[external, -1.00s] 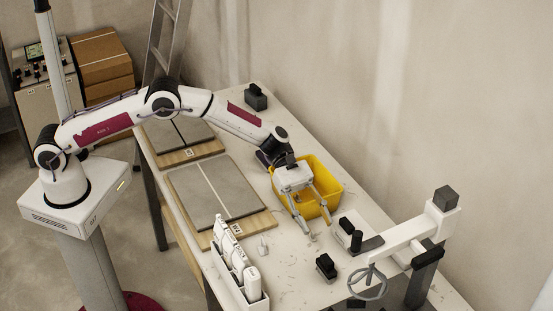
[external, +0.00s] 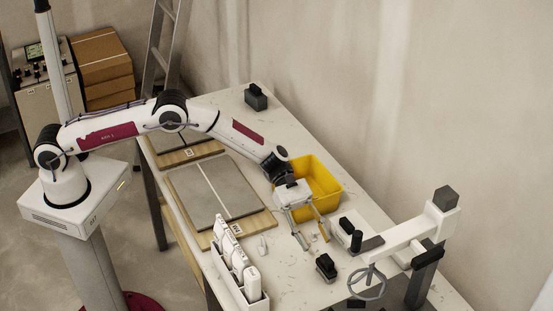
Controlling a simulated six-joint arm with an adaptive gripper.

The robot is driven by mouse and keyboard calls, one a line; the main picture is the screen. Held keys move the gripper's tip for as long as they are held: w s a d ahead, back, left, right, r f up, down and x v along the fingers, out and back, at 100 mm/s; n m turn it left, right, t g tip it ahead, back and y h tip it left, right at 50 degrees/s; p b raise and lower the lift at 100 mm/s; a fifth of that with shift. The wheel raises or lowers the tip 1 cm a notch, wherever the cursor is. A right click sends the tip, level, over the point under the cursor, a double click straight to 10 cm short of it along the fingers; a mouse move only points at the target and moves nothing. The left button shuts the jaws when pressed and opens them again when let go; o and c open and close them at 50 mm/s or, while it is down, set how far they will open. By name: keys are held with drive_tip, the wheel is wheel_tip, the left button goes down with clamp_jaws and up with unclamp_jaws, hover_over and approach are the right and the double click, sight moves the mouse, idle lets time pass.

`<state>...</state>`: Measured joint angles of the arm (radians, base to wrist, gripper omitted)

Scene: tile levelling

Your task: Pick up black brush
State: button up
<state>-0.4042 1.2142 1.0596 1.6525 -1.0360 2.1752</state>
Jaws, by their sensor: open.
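A small black block-shaped object (external: 326,266), which looks like the black brush, sits on the table near its front part. Its bristles are too small to make out. My gripper (external: 316,241) points down with its two fingers apart and nothing held between them. It is just behind the black object, a little up and to the left of it in the picture, and apart from it. Another black piece (external: 347,226) lies to the right of my gripper, beside a short black cylinder (external: 356,241).
A yellow bin (external: 322,180) stands right behind my gripper. A white rack (external: 240,275) of bottles is at the front left, a white stand with a handwheel (external: 368,283) at the front right. Tiled boards (external: 215,190) lie left. A black block (external: 256,97) stands far back.

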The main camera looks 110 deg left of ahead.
sight(324, 259)
drive_tip(key=shift+f, duration=0.65)
drive_tip(key=shift+x, duration=0.8)
drive_tip(key=shift+x, duration=2.95)
drive_tip(key=shift+c, duration=0.3)
clamp_jaws()
